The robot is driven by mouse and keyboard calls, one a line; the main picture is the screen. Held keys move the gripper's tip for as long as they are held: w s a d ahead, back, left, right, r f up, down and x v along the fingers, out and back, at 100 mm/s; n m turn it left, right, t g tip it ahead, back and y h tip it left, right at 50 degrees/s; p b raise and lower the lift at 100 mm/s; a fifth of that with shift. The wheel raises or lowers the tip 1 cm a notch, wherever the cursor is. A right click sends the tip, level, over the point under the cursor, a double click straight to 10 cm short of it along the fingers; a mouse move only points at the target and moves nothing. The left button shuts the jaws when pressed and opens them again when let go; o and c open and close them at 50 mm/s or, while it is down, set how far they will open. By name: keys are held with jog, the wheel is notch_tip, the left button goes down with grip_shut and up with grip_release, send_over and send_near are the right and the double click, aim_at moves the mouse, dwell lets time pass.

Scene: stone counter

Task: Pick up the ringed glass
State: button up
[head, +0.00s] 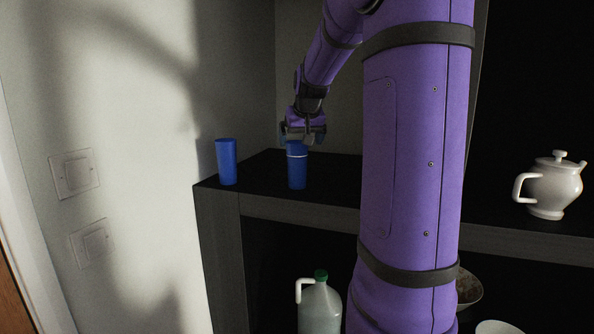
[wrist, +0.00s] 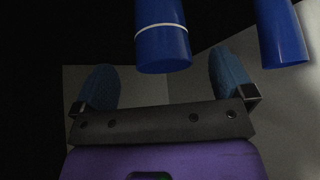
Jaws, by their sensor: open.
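The ringed glass (head: 297,172) is a blue tumbler with a thin white band near its top, upright on the dark shelf in the head view. It also shows at the top middle of the wrist view (wrist: 162,48). A plain blue glass (head: 227,162) stands to its left near the shelf's edge; in the wrist view it is at the upper right (wrist: 280,32). My gripper (head: 304,138) is open and empty at the ringed glass's top in the head view. In the wrist view its two blue-padded fingers (wrist: 165,82) are spread, with the ringed glass's near end between and beyond them.
A white teapot (head: 551,188) stands on the shelf (head: 335,200) at the right. Below are a jug with a green cap (head: 319,305) and a bowl (head: 468,287). A pale wall (head: 140,120) with two switches borders the left side.

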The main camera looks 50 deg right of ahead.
aim_at(298, 150)
jog(key=shift+x, duration=2.6)
jog(key=shift+w+r, duration=0.15)
jog(key=c, duration=1.4)
